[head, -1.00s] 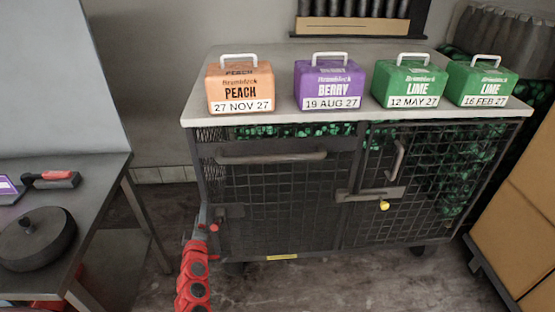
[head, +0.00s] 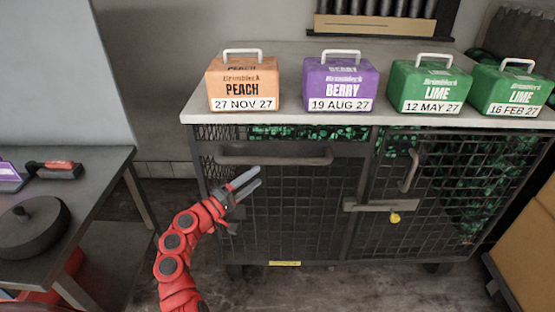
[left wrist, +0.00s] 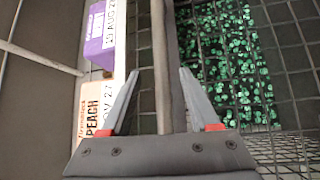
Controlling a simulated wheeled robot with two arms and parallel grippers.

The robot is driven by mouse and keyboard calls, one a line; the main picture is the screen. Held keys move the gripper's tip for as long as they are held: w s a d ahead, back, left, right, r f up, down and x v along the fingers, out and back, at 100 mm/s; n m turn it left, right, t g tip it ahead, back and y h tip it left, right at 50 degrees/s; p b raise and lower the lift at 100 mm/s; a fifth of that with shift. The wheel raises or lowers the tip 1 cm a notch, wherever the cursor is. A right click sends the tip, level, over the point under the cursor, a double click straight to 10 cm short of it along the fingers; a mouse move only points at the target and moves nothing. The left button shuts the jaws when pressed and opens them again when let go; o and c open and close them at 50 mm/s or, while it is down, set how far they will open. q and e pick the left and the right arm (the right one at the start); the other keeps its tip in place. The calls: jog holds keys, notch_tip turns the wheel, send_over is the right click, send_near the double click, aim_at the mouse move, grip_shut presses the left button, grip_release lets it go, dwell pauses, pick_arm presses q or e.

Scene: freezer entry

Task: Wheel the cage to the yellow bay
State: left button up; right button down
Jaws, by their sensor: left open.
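The cage (head: 290,215) is a dark wire-mesh trolley with a pale flat top, facing me in the head view. It has a horizontal handle bar (head: 275,157) on the front left and a latch with a yellow knob (head: 395,218) on its right door. My left gripper (head: 258,176) is open and empty, just below the handle bar. In the left wrist view the handle bar (left wrist: 162,60) lines up between the open fingers (left wrist: 158,78); I cannot tell whether it touches them. My right gripper is out of view. No yellow bay shows.
An orange tub (head: 242,83), a purple tub (head: 340,82) and two green tubs (head: 428,84) stand on the cage top. A dark table (head: 100,165) is at left with a round black object (head: 35,225). Cardboard boxes (head: 530,245) stand at right.

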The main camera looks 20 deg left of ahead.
aim_at(274, 164)
pick_arm(q)
jog(key=x, duration=1)
jog(key=shift+w+f+p, duration=0.1)
jog(key=shift+p, duration=0.3)
jog(key=shift+c, duration=0.2)
grip_shut()
dwell(0.6)
